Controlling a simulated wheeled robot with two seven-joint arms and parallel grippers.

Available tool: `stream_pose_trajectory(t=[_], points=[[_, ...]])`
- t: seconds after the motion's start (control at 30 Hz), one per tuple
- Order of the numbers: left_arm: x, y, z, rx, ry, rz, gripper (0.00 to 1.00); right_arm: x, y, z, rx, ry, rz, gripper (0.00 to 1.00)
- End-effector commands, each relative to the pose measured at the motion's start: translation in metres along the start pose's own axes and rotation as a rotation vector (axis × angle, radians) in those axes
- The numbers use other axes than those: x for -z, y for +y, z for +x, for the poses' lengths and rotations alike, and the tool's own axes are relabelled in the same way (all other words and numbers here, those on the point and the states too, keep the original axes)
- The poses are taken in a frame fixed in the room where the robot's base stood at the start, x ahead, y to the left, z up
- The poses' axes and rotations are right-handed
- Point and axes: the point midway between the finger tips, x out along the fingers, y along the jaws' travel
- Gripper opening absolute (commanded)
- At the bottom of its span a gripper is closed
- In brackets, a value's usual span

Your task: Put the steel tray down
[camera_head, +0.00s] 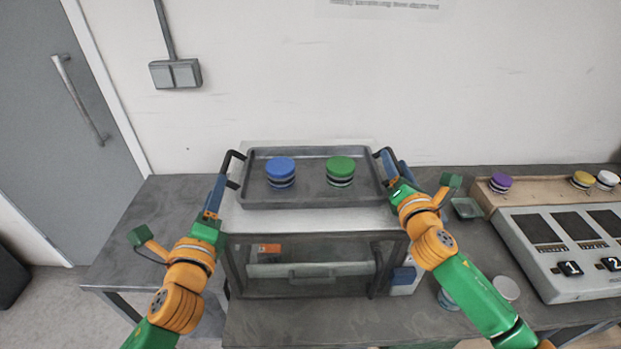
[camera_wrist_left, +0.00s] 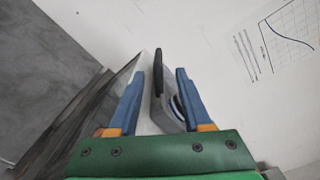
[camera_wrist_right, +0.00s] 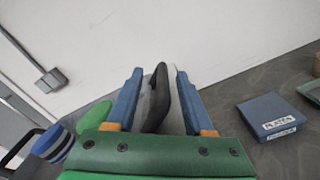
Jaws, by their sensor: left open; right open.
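The steel tray (camera_head: 311,197) rests on top of the oven-like box (camera_head: 310,222) and looks level. A blue puck (camera_head: 281,171) and a green puck (camera_head: 341,170) stand on it. My left gripper (camera_head: 221,186) is open at the tray's left black handle (camera_head: 232,160); in the left wrist view the handle (camera_wrist_left: 158,68) lies between the parted fingers. My right gripper (camera_head: 392,170) is open at the right handle (camera_head: 381,156); in the right wrist view the handle (camera_wrist_right: 158,95) lies between its parted fingers.
The box stands on a grey table (camera_head: 150,225) with bare surface at its left. At the right are a numbered panel (camera_head: 570,250) and a wooden rack (camera_head: 535,190) with several pucks. A small dish (camera_head: 467,208) lies beside the rack. A wall is behind.

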Motion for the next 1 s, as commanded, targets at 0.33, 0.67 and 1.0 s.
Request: stream_pose_trajectory(t=[0.33, 0.67, 1.0], points=[[0.000, 0.000, -0.022, 0.001, -0.002, 0.000, 0.49, 0.001, 0.000, -0.029, -0.002, 0.003, -0.003, 0.52], [0.000, 0.000, -0.022, 0.001, -0.001, 0.000, 0.49, 0.001, 0.000, -0.110, 0.000, 0.002, -0.002, 0.52], [0.000, 0.000, -0.021, 0.001, -0.001, 0.000, 0.49, -0.001, 0.001, -0.122, -0.001, -0.002, 0.000, 0.52]])
